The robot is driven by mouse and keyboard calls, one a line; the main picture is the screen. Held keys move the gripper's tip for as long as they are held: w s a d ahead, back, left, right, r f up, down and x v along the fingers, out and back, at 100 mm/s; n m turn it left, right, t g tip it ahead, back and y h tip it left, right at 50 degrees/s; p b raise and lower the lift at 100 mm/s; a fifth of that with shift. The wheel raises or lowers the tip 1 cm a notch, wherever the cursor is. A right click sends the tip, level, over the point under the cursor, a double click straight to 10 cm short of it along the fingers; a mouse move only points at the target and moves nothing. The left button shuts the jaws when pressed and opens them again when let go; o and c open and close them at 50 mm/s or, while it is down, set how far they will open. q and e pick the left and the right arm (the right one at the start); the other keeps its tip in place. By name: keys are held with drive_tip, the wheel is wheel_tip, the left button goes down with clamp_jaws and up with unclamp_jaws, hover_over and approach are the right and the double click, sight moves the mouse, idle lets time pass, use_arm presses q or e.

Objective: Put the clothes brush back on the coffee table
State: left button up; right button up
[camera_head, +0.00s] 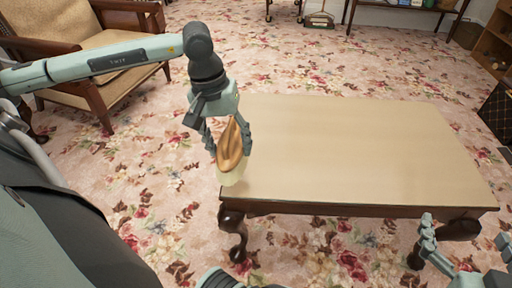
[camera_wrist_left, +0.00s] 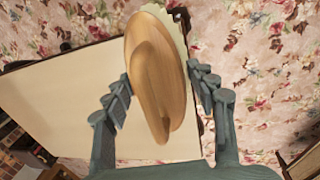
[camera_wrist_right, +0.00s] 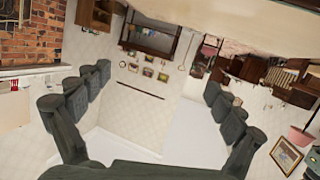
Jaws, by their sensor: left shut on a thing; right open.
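The clothes brush (camera_head: 231,146) has a golden-brown wooden back and pale bristles. My left gripper (camera_head: 226,136) is shut on it and holds it tilted at the near left corner of the coffee table (camera_head: 350,150). In the left wrist view the brush (camera_wrist_left: 158,75) lies between the fingers (camera_wrist_left: 160,90), with the pale tabletop (camera_wrist_left: 60,100) behind it. I cannot tell whether the brush touches the table.
The coffee table's top is bare, with dark curved legs below. A wooden armchair (camera_head: 90,50) with tan cushions stands at the upper left. A dark slatted box (camera_head: 497,112) is at the right edge. Flowered carpet (camera_head: 300,60) around the table is mostly clear.

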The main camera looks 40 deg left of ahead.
use_arm(q)
drive_tip(key=shift+s+a+r+n+p, duration=0.3)
drive_tip(key=shift+s+a+r+p, duration=0.15)
drive_tip(key=shift+a+r, duration=0.2)
drive_tip(key=w+f, duration=0.2)
drive_tip(key=w, duration=0.1)
drive_tip(key=w+f, duration=0.2)
drive_tip(key=w, duration=0.1)
drive_tip(key=w+d+f, duration=0.1)
drive_tip(key=w+f, duration=0.1)
drive_tip(key=w, duration=0.2)
drive_tip(key=shift+w+d+f, duration=0.1)
drive_tip(key=shift+f, duration=0.1)
drive_tip(key=shift+w+f, duration=0.35)
drive_tip(key=shift+w, duration=0.15)
wheel_tip(320, 180, down, 3)
drive_tip(key=shift+f, duration=0.5)
use_arm(e)
wheel_tip(320, 180, down, 5)
drive_tip(key=s+d+g+h, duration=0.1)
drive_tip(key=s+d+g, duration=0.1)
drive_tip(key=s+g, duration=0.1)
drive_tip(key=shift+d, duration=0.2)
